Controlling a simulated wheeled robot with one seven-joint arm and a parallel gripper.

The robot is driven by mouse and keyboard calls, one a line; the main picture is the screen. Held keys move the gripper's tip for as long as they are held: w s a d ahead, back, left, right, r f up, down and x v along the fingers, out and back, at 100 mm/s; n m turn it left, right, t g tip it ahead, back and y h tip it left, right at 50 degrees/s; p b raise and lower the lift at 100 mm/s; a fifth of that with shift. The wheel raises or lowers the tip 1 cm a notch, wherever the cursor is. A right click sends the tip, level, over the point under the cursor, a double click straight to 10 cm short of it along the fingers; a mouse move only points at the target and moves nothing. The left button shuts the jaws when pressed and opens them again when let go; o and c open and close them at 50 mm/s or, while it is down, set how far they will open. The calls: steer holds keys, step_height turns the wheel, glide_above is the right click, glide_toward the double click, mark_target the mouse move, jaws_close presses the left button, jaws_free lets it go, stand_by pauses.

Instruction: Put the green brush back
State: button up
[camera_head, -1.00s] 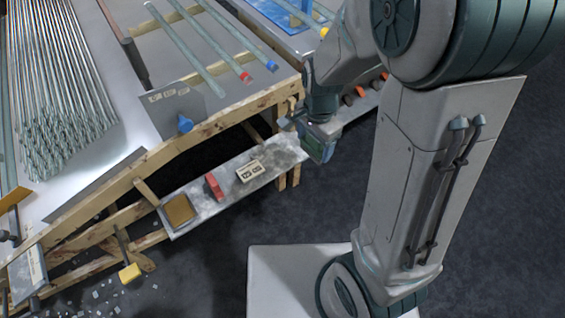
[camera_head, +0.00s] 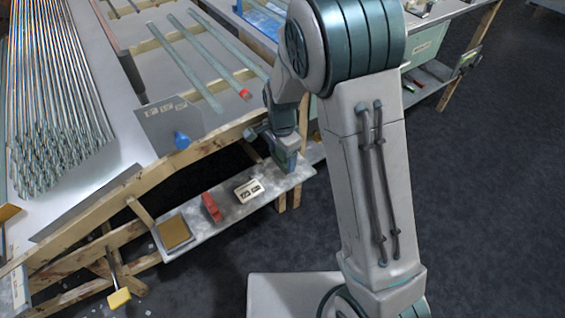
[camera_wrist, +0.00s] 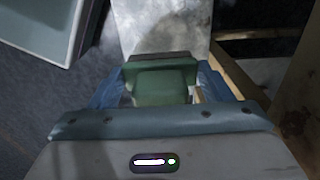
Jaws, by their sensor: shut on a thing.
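The green brush (camera_wrist: 160,85) is between the blue fingers of my gripper (camera_wrist: 163,78) in the wrist view, with a darker strip along its far edge. My gripper is shut on it. In the head view my gripper (camera_head: 286,160) hangs over the right end of the grey low shelf (camera_head: 228,209). The brush is too small and too covered there to make out clearly. The shelf surface also shows just beyond the brush in the wrist view (camera_wrist: 170,28). I cannot tell whether the brush touches it.
A brown pad (camera_head: 175,232), a red tool (camera_head: 210,207) and a white labelled block (camera_head: 249,190) sit on the shelf. Wooden beams (camera_head: 195,150) of the bench run above it. A pale-rimmed bin (camera_wrist: 42,25) is at upper left in the wrist view. Dark floor lies to the right.

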mark_target(282, 163)
steer(key=shift+f+b, duration=0.4)
steer(key=shift+f, duration=1.35)
steer(key=shift+f, duration=0.2)
steer(key=o, duration=0.9)
steer(key=shift+o, duration=0.2)
steer(key=shift+r, duration=0.1)
